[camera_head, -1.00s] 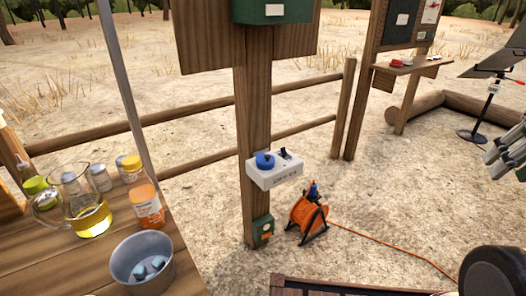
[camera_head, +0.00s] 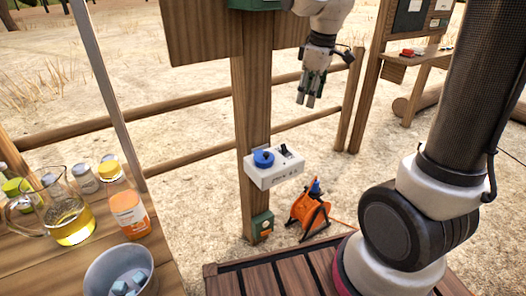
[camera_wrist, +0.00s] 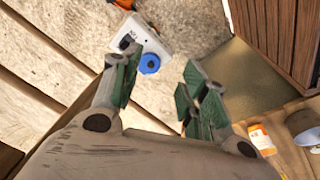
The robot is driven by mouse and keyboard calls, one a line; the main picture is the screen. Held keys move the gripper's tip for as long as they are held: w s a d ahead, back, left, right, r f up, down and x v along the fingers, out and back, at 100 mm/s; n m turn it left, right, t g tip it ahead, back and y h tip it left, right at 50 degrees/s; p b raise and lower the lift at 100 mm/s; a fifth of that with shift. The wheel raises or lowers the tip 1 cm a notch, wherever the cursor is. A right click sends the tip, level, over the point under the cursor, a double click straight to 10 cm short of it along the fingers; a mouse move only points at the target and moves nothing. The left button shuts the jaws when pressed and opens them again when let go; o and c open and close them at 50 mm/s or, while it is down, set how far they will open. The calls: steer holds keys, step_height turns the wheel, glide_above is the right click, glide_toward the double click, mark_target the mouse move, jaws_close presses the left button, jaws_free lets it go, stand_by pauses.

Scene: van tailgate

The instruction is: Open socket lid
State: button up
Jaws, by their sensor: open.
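A white socket box (camera_head: 275,178) is fixed to the wooden post. It carries a round blue lid (camera_head: 263,158), which looks shut, and a small black switch (camera_head: 287,152). My gripper (camera_head: 307,102) is open and empty, hanging above and a little right of the box with its fingers pointing down. In the wrist view, the blue lid (camera_wrist: 149,63) shows beyond the space between my two fingers (camera_wrist: 158,92), nearer the left one. The white box (camera_wrist: 143,38) is partly in view there. No finger appears to touch the box or lid.
The wooden post (camera_head: 251,105) stands behind the box, with a green box (camera_head: 262,226) low on it. An orange cable reel (camera_head: 309,213) stands on the ground to the right. A table at left holds a jug (camera_head: 67,218), a bottle (camera_head: 130,213) and a metal bowl (camera_head: 97,278).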

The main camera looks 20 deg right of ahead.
steer(key=w+a+f+n+g, duration=0.1)
steer(key=w+a+f+n, duration=0.3)
steer(key=w+f, duration=0.4)
steer(key=n+g, duration=0.1)
steer(key=n, duration=0.3)
glide_above(266, 153)
step_height(266, 153, down, 12)
steer(key=shift+s+r, duration=0.15)
steer(key=shift+r, duration=0.05)
step_height(266, 153, down, 7)
steer(key=shift+f, duration=0.15)
steer(key=shift+c, duration=0.2)
jaws_close()
